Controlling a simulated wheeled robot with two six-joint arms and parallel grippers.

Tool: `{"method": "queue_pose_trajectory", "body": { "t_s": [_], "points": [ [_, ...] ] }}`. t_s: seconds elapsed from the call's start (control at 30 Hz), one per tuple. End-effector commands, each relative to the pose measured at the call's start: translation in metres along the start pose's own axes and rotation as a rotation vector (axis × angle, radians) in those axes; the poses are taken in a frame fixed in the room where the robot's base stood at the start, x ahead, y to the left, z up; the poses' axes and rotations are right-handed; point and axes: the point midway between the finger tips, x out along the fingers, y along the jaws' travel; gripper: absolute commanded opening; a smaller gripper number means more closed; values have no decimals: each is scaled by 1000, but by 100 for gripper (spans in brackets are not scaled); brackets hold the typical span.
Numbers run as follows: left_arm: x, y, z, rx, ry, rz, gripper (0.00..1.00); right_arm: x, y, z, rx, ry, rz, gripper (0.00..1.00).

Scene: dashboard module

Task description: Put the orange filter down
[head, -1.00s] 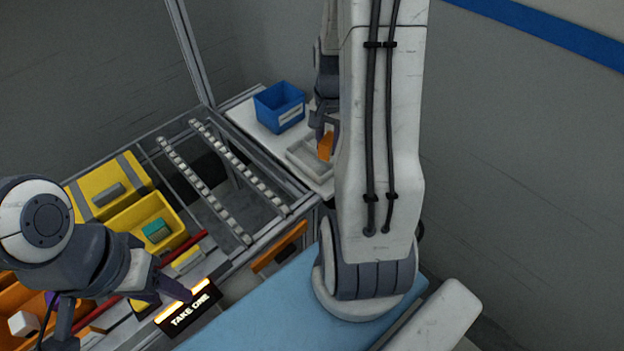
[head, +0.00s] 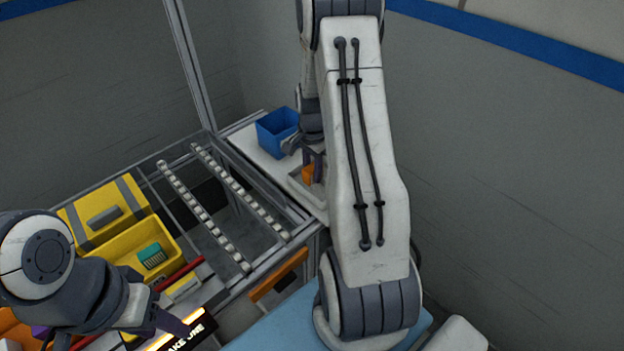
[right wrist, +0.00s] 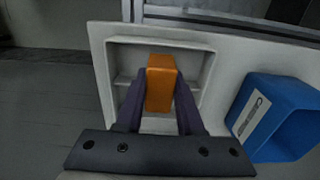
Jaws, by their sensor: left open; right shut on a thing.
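The orange filter (right wrist: 161,84) is a block held between the two purple fingers of my right gripper (right wrist: 160,100) in the right wrist view. It is over a shallow white tray (right wrist: 205,52); whether it touches the tray floor I cannot tell. In the head view the orange filter (head: 307,175) shows partly, at the tray (head: 296,185), beside my right gripper (head: 314,165); my right arm hides much of it. My left gripper (head: 120,338) is open at the lower left, beside a lit sign, and partly cut off by the frame edge.
A blue bin (head: 277,132) with a white label stands close to the tray on the white side table (head: 252,140); it also shows in the right wrist view (right wrist: 275,117). Roller rails (head: 205,205) and yellow bins (head: 105,212) lie to the left. A lit sign (head: 185,338) is at the front.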

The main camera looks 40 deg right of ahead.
Motion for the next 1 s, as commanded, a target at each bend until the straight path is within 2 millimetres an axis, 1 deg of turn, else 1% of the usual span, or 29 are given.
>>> {"method": "queue_pose_trajectory", "body": {
  "t_s": [0.2, 0.27, 0.67, 0.7, 0.77, 0.8, 1.0],
  "points": [
    [-4, 0, 0, 0, 0, 0, 50, 31, 1, 1, 0, -3, 4, 0],
    [-4, 0, 0, 0, 0, 0, 50, 36, 1, 1, 0, -2, 3, 0],
    [-1, 0, 0, 0, 0, 0, 50, 43, 1, 0, 0, -1, 1, 0],
    [-1, 0, 0, 0, 0, 0, 50, 43, 1, 0, 0, -1, 1, 40],
    [-2, 0, 0, 0, 0, 0, 50, 42, 1, 0, 0, -1, 1, 63],
    [-2, 0, 0, 0, 0, 0, 50, 42, 1, 0, 0, -1, 1, 67],
    [-2, 0, 0, 0, 0, 0, 50, 42, 1, 0, 0, -1, 1, 67]
  ]
}}
